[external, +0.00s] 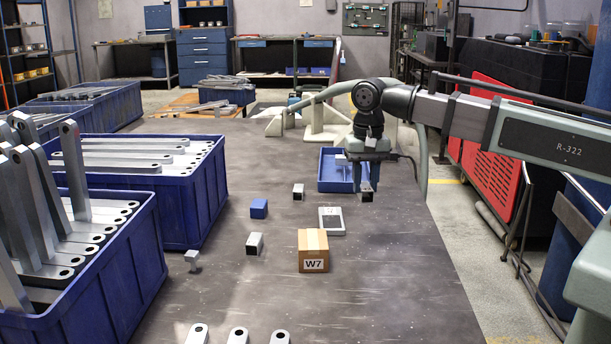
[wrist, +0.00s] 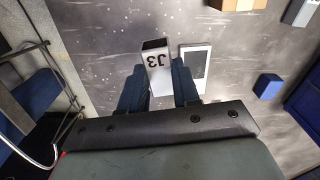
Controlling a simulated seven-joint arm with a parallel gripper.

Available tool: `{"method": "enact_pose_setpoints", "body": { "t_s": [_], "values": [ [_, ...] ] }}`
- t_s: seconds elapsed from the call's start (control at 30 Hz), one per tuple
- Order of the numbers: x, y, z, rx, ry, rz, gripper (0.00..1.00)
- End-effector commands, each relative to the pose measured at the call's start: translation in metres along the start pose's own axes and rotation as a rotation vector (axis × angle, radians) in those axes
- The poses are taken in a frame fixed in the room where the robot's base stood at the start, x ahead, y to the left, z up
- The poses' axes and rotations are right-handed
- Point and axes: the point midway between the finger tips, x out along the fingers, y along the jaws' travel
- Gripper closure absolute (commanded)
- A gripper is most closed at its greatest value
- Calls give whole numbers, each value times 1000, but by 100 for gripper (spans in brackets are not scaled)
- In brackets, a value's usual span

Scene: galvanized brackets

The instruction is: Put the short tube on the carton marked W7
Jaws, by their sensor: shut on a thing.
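My gripper (external: 367,186) points down near the right side of the table and is shut on a short grey tube (wrist: 157,66) with a dark open end. The tube carries the mark J3, upside down in the wrist view, between the two blue fingers. In the external view only its dark lower part (external: 366,197) shows below the fingers. The brown carton (external: 313,254) marked W7 stands on the table, nearer the external camera and left of my gripper. Its edge shows at the top of the wrist view (wrist: 236,4). Nothing is on top of the carton.
A flat white device (external: 331,222) lies between gripper and carton. A blue block (external: 259,208), two small grey pieces (external: 255,244) (external: 298,191) and a T-shaped piece (external: 193,260) stand leftward. A blue tray (external: 336,186) lies behind. Large blue bins (external: 176,206) line the left.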

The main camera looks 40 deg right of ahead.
Motion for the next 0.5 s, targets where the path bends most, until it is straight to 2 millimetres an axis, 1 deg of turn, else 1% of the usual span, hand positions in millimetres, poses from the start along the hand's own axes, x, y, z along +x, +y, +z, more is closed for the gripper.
{"method": "enact_pose_setpoints", "body": {
  "t_s": [0.03,0.2,0.3,0.4,0.5],
  "values": [
    [-4,-17,10,-28,0,-1,100],
    [-17,-60,42,-108,1,-1,100],
    [-24,-83,60,-148,0,-1,100],
    [-32,-104,74,-182,0,-1,100],
    [-40,-124,80,-206,1,-1,100]
  ]
}}
